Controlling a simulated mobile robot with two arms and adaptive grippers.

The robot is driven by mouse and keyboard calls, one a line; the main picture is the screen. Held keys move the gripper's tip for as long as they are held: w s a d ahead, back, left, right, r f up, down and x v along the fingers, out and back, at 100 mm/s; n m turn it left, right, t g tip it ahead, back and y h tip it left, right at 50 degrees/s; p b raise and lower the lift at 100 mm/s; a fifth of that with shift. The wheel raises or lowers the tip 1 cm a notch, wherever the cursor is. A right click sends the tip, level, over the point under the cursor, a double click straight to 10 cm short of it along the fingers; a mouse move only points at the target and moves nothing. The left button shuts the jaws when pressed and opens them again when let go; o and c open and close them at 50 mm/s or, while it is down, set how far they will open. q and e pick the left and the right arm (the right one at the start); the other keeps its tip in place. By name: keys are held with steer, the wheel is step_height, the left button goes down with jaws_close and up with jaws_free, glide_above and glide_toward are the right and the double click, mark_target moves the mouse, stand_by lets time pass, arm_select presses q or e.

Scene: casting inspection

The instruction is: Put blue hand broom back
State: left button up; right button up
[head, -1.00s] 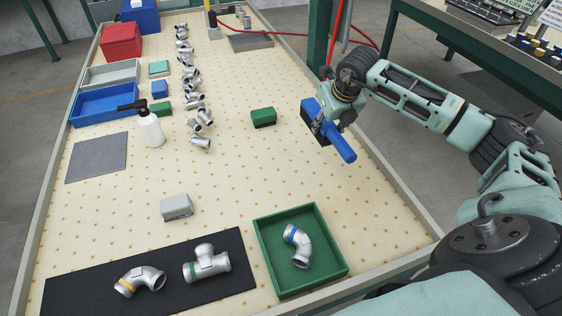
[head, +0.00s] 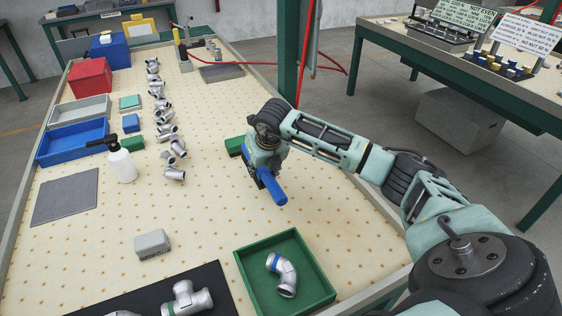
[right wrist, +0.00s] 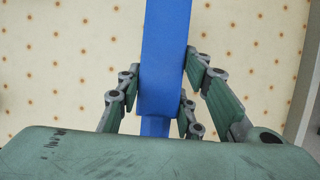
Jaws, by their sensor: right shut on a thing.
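The blue hand broom (head: 274,190) is in my right gripper (head: 264,176), over the right half of the pegboard-dotted table (head: 215,210). Its handle end points toward the front right in the head view; its other end is hidden behind the gripper. In the right wrist view the broom's blue body (right wrist: 166,60) runs between the fingers of my right gripper (right wrist: 162,95), which are shut on it. I cannot tell whether the broom touches the tabletop. My left gripper is not in view.
A green block (head: 235,146) lies just behind my right gripper, partly hidden. A green tray (head: 322,292) with a pipe elbow (head: 284,274) stands in front. The table's middle is clear.

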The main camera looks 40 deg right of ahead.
mark_target(261, 178)
steer(key=shift+w+a+f+b, duration=0.1)
steer(key=shift+f+b, duration=0.45)
steer(key=shift+f, duration=0.45)
steer(key=shift+w+a+f+b, duration=0.1)
steer(key=shift+f+b, duration=0.4)
steer(key=shift+f, duration=0.45)
steer(key=shift+f, duration=0.15)
steer(key=o, duration=1.2)
steer(key=shift+s, duration=0.1)
